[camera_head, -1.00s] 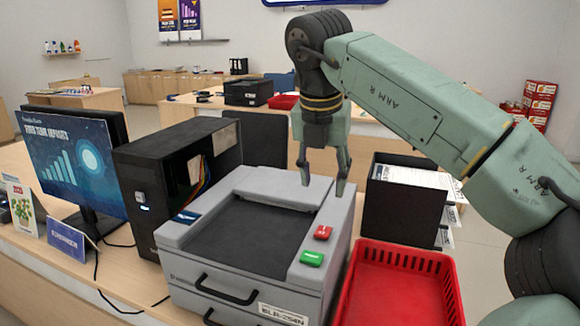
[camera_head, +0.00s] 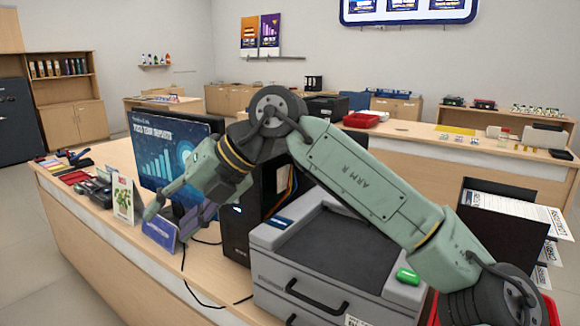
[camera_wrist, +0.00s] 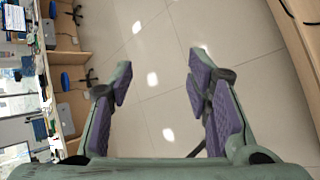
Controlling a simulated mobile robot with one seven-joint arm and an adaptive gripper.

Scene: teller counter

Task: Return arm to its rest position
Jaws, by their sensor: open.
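My gripper (camera_head: 172,212) hangs in the air at the left of the head view, in front of the monitor and the blue sign. My arm (camera_head: 365,185) reaches across from the lower right, passing in front of the printer. In the wrist view my gripper (camera_wrist: 155,95) has its two purple-padded fingers spread wide. Nothing is between them, and the tiled floor shows beyond.
A monitor (camera_head: 158,155), a black computer tower (camera_head: 240,225), a grey printer (camera_head: 320,270) and a black paper box (camera_head: 505,235) crowd the counter. A blue sign (camera_head: 160,231) stands near my gripper. Open floor (camera_head: 60,260) lies left of the counter.

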